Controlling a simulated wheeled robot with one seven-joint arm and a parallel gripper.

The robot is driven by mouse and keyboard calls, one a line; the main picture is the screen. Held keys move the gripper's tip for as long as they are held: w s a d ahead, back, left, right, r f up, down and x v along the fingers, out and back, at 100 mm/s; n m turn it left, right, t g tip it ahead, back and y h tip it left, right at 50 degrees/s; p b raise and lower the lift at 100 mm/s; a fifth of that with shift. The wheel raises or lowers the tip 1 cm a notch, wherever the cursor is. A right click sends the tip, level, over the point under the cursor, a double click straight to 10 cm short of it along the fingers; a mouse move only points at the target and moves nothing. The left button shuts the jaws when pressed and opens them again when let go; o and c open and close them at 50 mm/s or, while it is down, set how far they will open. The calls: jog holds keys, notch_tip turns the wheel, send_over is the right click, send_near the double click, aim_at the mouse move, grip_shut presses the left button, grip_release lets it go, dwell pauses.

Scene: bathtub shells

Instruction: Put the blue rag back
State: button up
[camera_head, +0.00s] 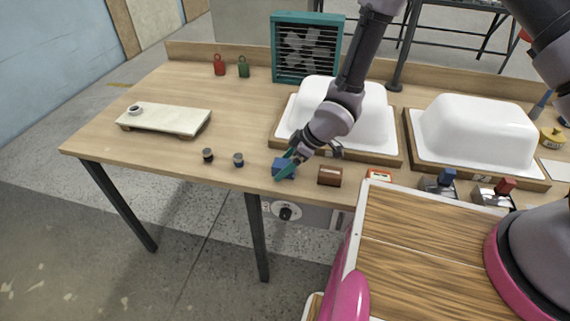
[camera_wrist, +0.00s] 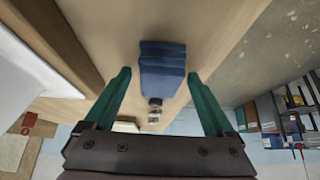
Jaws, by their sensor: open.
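The blue rag (camera_head: 284,168) is a small folded block on the front edge of the wooden table in the head view. In the wrist view the blue rag (camera_wrist: 162,70) lies between the two teal fingers, with gaps on both sides. My gripper (camera_head: 286,163) is open at the rag in the head view, and its fingers partly cover it. The wrist view shows my gripper (camera_wrist: 159,76) with its fingers spread wide. I see nothing held, and the rag appears to rest on the table.
Two small dark jars (camera_head: 223,157) stand left of the rag, and a brown block (camera_head: 330,176) sits right. White tub shells (camera_head: 352,108) on wooden bases stand behind and to the right. A pale slab (camera_head: 165,121) lies left. A teal fan (camera_head: 305,48) stands at the back.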

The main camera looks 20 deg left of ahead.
jog(key=v, duration=1.2)
jog(key=shift+r, duration=0.2)
jog(key=w+d+r+m+t+h, duration=0.25)
jog(key=w+d+r+m, duration=0.35)
jog(key=d+r, duration=0.4)
jog(key=w+d+r+m+t+h, duration=0.2)
jog(key=w+d+r+m+t, duration=0.1)
jog(key=w+d+r, duration=0.65)
jog(key=s+d+r+m+t+h, duration=0.1)
jog(key=s+d+r+m, duration=0.3)
jog(key=d+r+m, duration=0.5)
jog(key=s+d+r+m+t, duration=0.1)
jog(key=s+d+r+m, duration=0.4)
jog(key=s+d+r, duration=0.5)
jog(key=shift+s+r+y, duration=0.2)
jog(key=shift+s+y, duration=0.25)
jog(key=shift+s, duration=0.55)
